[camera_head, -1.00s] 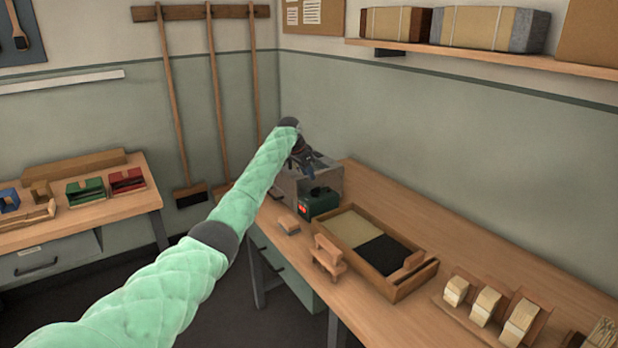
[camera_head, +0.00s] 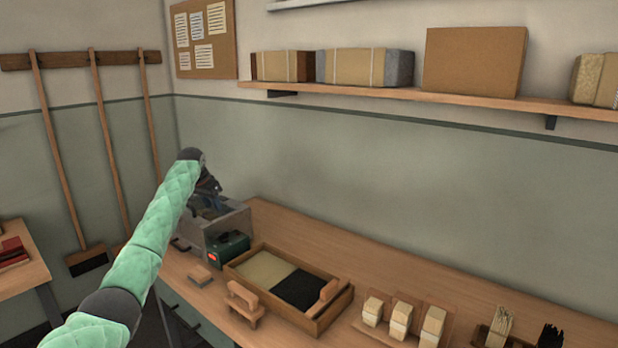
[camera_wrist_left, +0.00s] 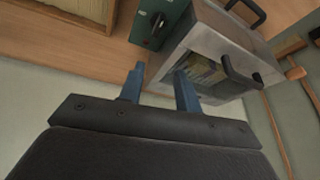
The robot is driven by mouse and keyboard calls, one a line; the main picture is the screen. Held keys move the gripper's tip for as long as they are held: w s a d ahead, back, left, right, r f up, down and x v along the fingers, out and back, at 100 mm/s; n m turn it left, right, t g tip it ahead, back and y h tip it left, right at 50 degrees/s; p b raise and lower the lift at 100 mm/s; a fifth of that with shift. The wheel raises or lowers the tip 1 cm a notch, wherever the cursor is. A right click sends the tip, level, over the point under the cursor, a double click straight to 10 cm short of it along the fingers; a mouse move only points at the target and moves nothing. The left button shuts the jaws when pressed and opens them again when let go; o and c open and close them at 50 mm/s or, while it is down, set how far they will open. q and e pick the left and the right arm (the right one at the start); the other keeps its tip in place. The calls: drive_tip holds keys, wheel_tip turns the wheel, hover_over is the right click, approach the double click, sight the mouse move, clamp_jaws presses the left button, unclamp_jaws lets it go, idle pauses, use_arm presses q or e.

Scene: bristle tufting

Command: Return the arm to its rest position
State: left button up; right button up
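My left arm reaches in from the lower left in the head view. Its gripper (camera_head: 212,203) is small and dark there, over the grey metal box (camera_head: 236,220) at the far left end of the workbench. In the left wrist view the two blue fingers of the left gripper (camera_wrist_left: 160,88) stand apart with nothing between them. The grey box, with dark handles and an opening, shows just beyond the fingertips; I cannot tell whether they touch it. My right gripper is in neither view.
A green unit (camera_head: 228,245) with a red light stands beside the box. A divided tray (camera_head: 328,315), a wooden stand (camera_head: 243,303) and several bristle bundles (camera_head: 401,320) lie along the bench. A shelf (camera_head: 450,98) with blocks runs above.

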use_arm(q)
drive_tip(key=s+d+r+t+y, duration=0.1)
drive_tip(key=s+d+r+t, duration=0.15)
drive_tip(key=r, duration=0.55)
drive_tip(key=s+d+r+t, duration=0.1)
drive_tip(key=d+r, duration=0.2)
drive_tip(key=r, duration=0.4)
drive_tip(key=s+d+n+t, duration=0.1)
drive_tip(key=s+d+t, duration=0.1)
drive_tip(key=s+d, duration=0.65)
drive_tip(key=s+d+f+g, duration=0.1)
drive_tip(key=s+f+g, duration=0.1)
drive_tip(key=s+f, duration=1.4)
drive_tip(key=s+d+f+n+g, duration=0.1)
drive_tip(key=s+d+f+g, duration=0.1)
drive_tip(key=s+f, duration=1.5)
drive_tip(key=s+d+f+g+h, duration=0.1)
drive_tip(key=s+f+g, duration=0.3)
drive_tip(key=s+f, duration=1.2)
drive_tip(key=s, duration=1.8)
drive_tip(key=shift+s+d+f+n, duration=0.15)
drive_tip(key=shift+d+f+n, duration=0.2)
drive_tip(key=shift+d+n, duration=0.05)
